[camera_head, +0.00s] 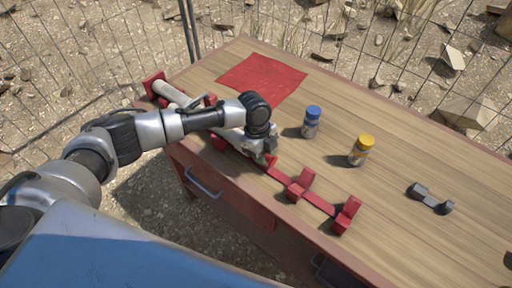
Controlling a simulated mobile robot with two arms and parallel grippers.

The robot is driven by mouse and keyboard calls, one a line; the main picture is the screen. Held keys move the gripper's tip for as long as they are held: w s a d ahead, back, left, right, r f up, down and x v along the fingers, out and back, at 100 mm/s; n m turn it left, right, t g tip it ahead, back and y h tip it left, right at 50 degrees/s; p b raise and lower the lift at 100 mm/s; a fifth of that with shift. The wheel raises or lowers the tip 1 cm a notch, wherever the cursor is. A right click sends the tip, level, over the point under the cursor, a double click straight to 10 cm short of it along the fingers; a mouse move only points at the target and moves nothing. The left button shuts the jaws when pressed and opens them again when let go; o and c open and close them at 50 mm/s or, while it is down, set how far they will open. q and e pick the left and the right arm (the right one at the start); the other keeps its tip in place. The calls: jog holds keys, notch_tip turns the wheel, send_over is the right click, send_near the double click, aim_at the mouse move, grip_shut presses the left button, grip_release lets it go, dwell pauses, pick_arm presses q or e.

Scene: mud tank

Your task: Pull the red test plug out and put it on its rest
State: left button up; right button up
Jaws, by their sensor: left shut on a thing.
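My left gripper (264,157) is low over the table's front edge, at the red rail (320,204) with upright red brackets. It is shut on a small red piece that seems to be the red test plug (271,160), mostly hidden by the gripper. A pale grey pipe (170,93) with a red end lies to the left in line with the rail; my arm covers part of it. My right gripper is not in view.
A blue-capped jar (311,123) and a yellow-capped jar (361,151) stand on the wooden table (400,150) right of my gripper. A red cloth (262,78) lies flat behind it. Bare wood lies between the jars and the cradle. A wire fence runs behind.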

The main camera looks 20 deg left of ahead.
pick_arm(q)
jog(key=shift+s+d+p, duration=0.25)
jog(key=shift+d, duration=0.5)
jog(key=shift+s+d+p, duration=0.25)
jog(key=shift+s+d, duration=0.05)
jog(key=shift+d, duration=0.5)
jog(key=shift+s+d+p, duration=0.25)
jog(key=shift+d, duration=0.5)
notch_tip(320, 180, up, 8)
jog(key=p, duration=0.7)
jog(key=shift+f, duration=0.2)
